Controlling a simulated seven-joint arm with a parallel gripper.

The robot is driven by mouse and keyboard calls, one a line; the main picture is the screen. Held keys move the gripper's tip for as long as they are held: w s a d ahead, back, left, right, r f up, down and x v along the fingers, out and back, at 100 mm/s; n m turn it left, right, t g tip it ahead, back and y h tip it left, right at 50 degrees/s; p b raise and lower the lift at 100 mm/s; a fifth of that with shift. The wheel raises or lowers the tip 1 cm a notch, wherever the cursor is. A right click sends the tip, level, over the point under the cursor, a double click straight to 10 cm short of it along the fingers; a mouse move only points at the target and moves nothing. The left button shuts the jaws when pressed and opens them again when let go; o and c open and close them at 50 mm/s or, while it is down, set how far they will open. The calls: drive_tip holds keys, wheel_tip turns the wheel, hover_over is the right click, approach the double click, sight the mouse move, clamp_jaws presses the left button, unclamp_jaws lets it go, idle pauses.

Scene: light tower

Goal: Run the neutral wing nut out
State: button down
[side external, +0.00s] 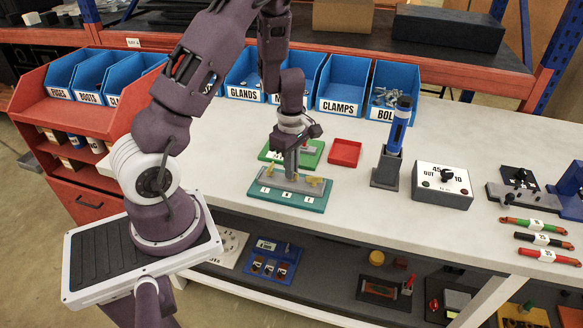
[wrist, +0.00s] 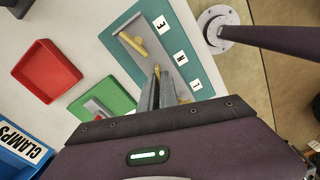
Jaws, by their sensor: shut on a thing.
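A teal board (side external: 260,199) lies on the bench and carries a grey block with brass wing nuts. White labels run along its front edge; the wrist view shows the E label (wrist: 160,22) and the N label (wrist: 180,58). One brass wing nut (side external: 313,181) sits at the right of the block and shows in the wrist view (wrist: 132,44). Another brass wing nut (side external: 268,171) sits at the left. My gripper (side external: 291,174) points down between them at the middle position, in line with the N label. It is shut on the neutral wing nut, which its fingers (wrist: 157,76) mostly hide.
A green board (side external: 308,160) with a grey part lies just behind the teal board. An empty red tray (side external: 344,153) is behind to the right. A blue tool in a dark stand (side external: 386,175) and a white-topped control box (side external: 441,182) stand further right. Blue bins (side external: 343,85) line the back.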

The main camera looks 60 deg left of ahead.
drive_tip(key=n, duration=0.5)
drive_tip(key=shift+d+n, duration=0.1)
drive_tip(key=shift+n, duration=0.2)
drive_tip(key=n, duration=1)
drive_tip(key=shift+s+f+n, duration=0.1)
drive_tip(key=shift+n, duration=2.5)
drive_tip(key=c, duration=1.6)
unclamp_jaws()
wheel_tip(320, 180, up, 8)
drive_tip(key=shift+f, duration=0.25)
